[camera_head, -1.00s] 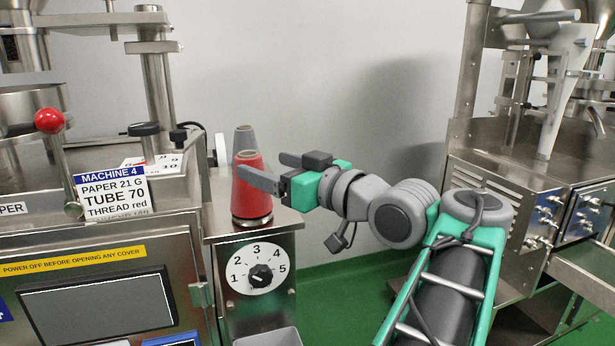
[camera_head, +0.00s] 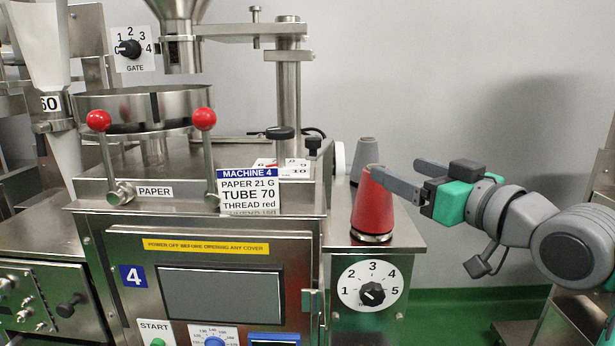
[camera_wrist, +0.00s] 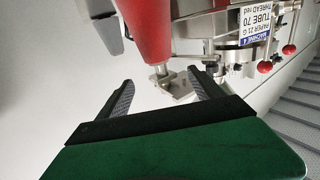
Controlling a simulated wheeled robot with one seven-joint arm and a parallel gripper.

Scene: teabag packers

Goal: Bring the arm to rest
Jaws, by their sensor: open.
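My gripper (camera_head: 392,175) is at the right in the head view, its fingers pointing left toward a red thread cone (camera_head: 373,207). The cone stands upright on a small steel ledge of machine 4. One finger overlaps the cone's upper part in the head view. In the wrist view, my gripper (camera_wrist: 160,90) has its two fingers spread wide with nothing between them. The red cone (camera_wrist: 145,30) lies beyond the fingertips there, so the gripper does not grasp it. My arm reaches in from the right edge.
A grey cone (camera_head: 364,155) stands behind the red one. A numbered dial (camera_head: 371,286) is on the panel below. Machine 4 (camera_head: 222,245) fills the left, with two red-knobbed levers (camera_head: 204,120) and a label card (camera_head: 249,192). Bare wall lies behind my arm.

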